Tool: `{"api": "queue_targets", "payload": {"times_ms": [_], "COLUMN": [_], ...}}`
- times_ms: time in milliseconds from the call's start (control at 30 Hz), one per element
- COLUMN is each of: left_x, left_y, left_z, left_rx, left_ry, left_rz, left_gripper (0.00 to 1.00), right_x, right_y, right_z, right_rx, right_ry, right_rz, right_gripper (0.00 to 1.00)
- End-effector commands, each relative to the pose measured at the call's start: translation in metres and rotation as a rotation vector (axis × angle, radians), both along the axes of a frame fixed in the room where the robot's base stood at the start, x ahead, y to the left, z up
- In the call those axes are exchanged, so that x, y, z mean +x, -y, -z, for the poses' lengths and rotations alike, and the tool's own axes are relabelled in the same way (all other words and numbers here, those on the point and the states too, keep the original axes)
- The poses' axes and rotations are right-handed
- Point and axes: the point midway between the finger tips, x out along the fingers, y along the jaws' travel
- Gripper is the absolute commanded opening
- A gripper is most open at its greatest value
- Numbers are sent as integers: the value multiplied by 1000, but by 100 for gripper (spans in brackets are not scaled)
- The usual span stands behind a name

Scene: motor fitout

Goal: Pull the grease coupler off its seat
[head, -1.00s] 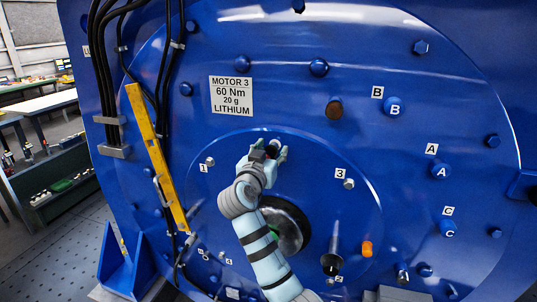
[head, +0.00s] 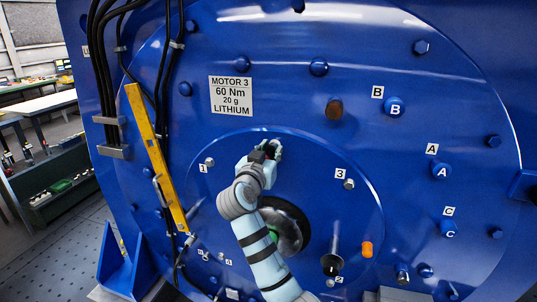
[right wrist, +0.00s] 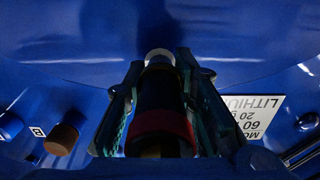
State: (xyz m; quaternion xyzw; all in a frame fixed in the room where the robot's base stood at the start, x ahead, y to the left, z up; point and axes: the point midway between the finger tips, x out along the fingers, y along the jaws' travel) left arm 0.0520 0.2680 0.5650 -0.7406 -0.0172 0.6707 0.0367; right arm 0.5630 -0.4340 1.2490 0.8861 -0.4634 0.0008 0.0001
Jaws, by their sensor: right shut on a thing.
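My right gripper (head: 270,150) is at the upper part of the round blue cover, between the bolts marked 1 and 3. In the right wrist view its two fingers (right wrist: 160,95) are shut on the grease coupler (right wrist: 160,88), a dark cylinder with a dull red band. A pale round tip shows at the coupler's far end, towards the blue motor face. The picture is dark, and I cannot tell whether the coupler still touches its seat. In the head view the gripper mostly hides the coupler. My left gripper is not in view.
The blue motor face carries a label plate (head: 231,96), a yellow bar (head: 157,155) and black cables (head: 103,60) at left. A black-handled tool (head: 334,245) and an orange plug (head: 366,249) stick out at lower right. A brown cap (head: 334,109) sits above right.

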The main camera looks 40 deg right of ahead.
Motion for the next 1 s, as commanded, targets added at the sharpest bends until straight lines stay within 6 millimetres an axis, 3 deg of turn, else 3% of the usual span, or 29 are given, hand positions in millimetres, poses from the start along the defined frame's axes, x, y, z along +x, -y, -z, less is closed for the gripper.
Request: {"api": "queue_targets", "payload": {"times_ms": [1000], "left_x": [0], "left_y": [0], "left_z": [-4], "left_rx": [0], "left_ry": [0], "left_rz": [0], "left_gripper": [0], "right_x": [-23], "right_y": [-34], "right_z": [1], "right_rx": [1], "right_ry": [-1], "right_rz": [-1], "right_gripper": [0]}}
